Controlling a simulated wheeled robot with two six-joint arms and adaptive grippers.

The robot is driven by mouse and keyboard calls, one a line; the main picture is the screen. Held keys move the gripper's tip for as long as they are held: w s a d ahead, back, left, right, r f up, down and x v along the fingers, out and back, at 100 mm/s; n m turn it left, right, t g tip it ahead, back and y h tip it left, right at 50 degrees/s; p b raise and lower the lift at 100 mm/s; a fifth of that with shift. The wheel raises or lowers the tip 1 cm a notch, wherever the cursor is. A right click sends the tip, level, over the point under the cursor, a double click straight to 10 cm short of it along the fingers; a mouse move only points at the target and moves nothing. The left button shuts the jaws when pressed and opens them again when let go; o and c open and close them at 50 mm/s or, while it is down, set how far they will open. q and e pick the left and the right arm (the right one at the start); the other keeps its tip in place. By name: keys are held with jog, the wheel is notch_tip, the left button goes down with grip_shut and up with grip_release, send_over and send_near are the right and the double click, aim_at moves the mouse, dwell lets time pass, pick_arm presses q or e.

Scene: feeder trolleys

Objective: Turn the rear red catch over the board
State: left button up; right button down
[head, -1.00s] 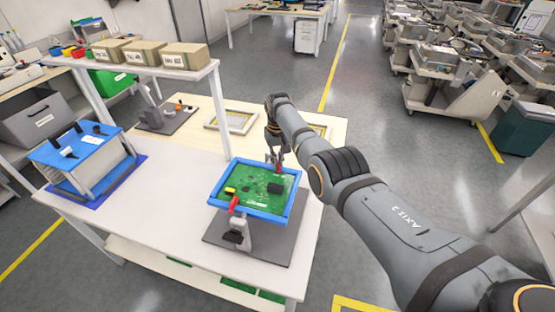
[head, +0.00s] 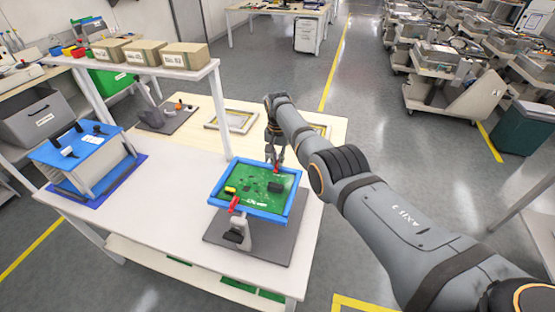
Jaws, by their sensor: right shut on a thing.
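The green board (head: 262,196) lies in a blue frame (head: 246,212) on a stand on the workbench. The rear red catch (head: 276,170) is at the far edge of the frame. My right gripper (head: 275,163) is at this catch and is shut on it, its fingers pointing down. The front red catch (head: 235,204) is at the near left edge of the frame, with its tip over the board's edge. The exact turn of the rear catch is hard to tell behind the fingers. My left gripper is not in view.
A blue-topped box (head: 75,147) stands at the left of the bench (head: 170,230). A shelf with several cardboard boxes (head: 185,56) rises behind it. A pale empty frame (head: 231,121) lies on the bench behind the board.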

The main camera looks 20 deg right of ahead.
jog(key=shift+w+r, duration=0.1)
jog(key=shift+r, duration=0.05)
jog(key=c, duration=1.5)
grip_release()
jog(key=shift+o, duration=0.2)
notch_tip(320, 180, up, 12)
jog(key=shift+f, duration=0.2)
